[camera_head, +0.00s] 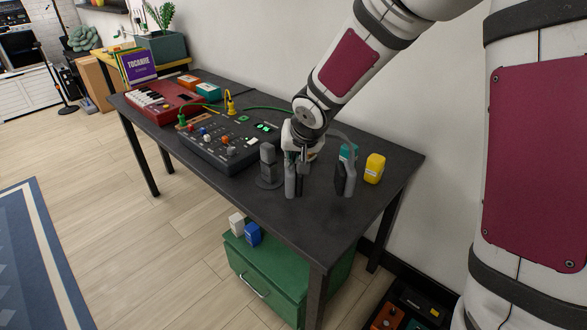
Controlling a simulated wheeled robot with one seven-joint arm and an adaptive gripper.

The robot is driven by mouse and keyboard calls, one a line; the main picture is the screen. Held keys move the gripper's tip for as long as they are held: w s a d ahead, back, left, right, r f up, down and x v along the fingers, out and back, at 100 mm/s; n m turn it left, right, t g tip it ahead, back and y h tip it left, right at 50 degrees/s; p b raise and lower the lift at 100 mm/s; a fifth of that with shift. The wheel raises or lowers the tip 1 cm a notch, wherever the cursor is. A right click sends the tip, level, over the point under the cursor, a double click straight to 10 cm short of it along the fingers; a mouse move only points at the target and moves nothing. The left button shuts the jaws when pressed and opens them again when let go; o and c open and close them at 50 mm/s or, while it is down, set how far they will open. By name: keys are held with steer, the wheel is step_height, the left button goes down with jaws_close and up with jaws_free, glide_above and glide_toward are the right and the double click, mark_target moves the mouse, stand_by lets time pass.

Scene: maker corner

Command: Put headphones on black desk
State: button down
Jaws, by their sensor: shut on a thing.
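The grey headphones (346,176) are at the right part of the black desk (300,228), with the dark earcup and curved band showing to the right of my gripper (296,180). My gripper points down over the desk and is shut on the headphones; the wrist and fingers hide part of them. The headphones look upright, low over or on the desk top. I cannot tell whether they touch it.
A grey microphone (268,166) stands just left of my gripper, and a black mixer (228,143) lies further left. The desk's front right is clear. A green cabinet (262,278) stands below.

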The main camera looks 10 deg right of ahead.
mark_target(293, 168)
step_height(293, 168, down, 4)
steer(key=shift+s+r+b, duration=0.1)
steer(key=shift+r+b, duration=0.1)
steer(key=shift+b, duration=0.65)
steer(key=c, duration=1.7)
jaws_free()
steer(key=shift+r, duration=0.1)
steer(key=p+v, duration=0.6)
steer(key=v, duration=0.6)
steer(key=shift+p, duration=0.35)
steer(key=shift+s, duration=0.1)
